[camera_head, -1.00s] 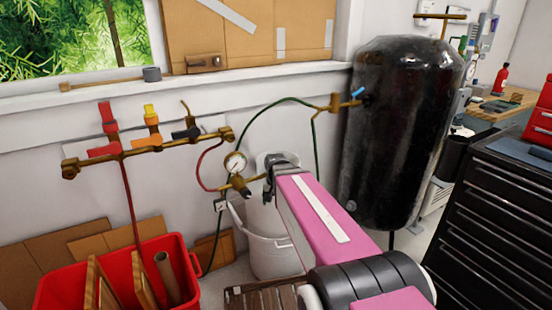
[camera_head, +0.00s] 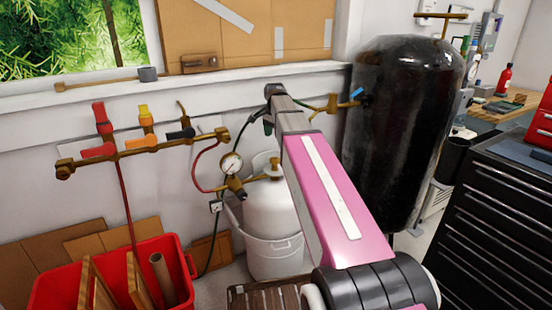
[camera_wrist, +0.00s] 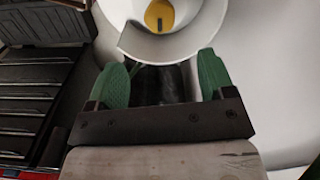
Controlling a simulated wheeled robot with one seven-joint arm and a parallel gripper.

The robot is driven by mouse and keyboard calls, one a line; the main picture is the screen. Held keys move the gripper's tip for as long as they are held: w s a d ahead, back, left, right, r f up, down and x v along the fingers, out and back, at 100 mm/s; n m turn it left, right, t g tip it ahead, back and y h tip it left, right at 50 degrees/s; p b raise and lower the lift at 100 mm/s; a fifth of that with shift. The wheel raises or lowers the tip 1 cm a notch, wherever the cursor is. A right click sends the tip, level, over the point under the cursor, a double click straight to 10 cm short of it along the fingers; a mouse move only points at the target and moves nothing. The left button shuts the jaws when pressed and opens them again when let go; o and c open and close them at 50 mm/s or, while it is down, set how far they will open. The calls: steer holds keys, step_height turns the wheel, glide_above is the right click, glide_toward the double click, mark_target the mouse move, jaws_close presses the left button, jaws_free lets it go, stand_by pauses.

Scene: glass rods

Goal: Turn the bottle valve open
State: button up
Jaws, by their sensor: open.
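The white gas bottle (camera_head: 270,208) stands upright in a white bucket-like holder (camera_head: 272,257), with its brass valve (camera_head: 276,166) on top. In the wrist view, a yellow round knob with a dark slot (camera_wrist: 159,15), apparently the valve, sits inside the bottle's white collar (camera_wrist: 172,46) at the top edge. My gripper (camera_wrist: 161,78) has green fingers spread wide with nothing held between them.
A pressure gauge and regulator (camera_head: 231,163) are left of the valve. A brass manifold with coloured valves (camera_head: 140,146) is on the wall. A black tank (camera_head: 405,130) stands right, a red bin (camera_head: 190,265) lower left, and a black drawer cabinet (camera_head: 500,220) far right.

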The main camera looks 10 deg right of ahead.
mark_target(275, 159)
step_height(275, 159, down, 11)
steer(key=shift+r, duration=0.15)
stand_by(0.4)
steer(key=c, duration=0.9)
